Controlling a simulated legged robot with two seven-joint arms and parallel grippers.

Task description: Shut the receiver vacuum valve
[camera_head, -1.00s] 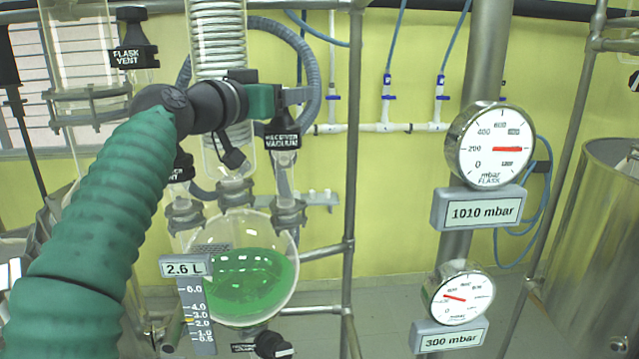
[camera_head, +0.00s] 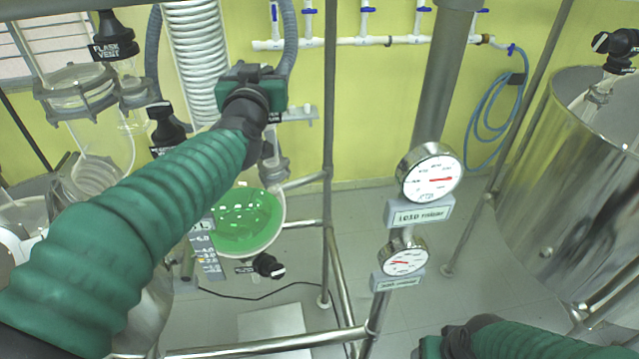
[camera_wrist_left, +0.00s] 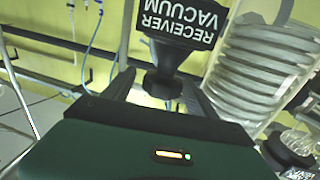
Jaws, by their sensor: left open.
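The receiver vacuum valve's black handle, with a white-lettered "RECEIVER VACUUM" label (camera_wrist_left: 182,22), shows upside down in the left wrist view. Its black stem (camera_wrist_left: 163,72) narrows to a rounded end between my left gripper's fingers (camera_wrist_left: 158,92). The fingers are apart, one on each side; I cannot tell whether either touches it. In the head view my left gripper (camera_head: 256,84) is at the valve and hides nearly all of it. The receiver flask (camera_head: 240,225) with green liquid hangs below. Part of my right gripper (camera_head: 455,343) shows at the bottom edge; its fingers cannot be made out.
The flask vent valve (camera_head: 113,38) and another black valve (camera_head: 165,125) stand left of my left gripper. A coil condenser (camera_head: 195,45) is close behind. Two gauges (camera_head: 430,172) (camera_head: 403,256) are on a post to the right. A steel vessel (camera_head: 575,170) stands farther right.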

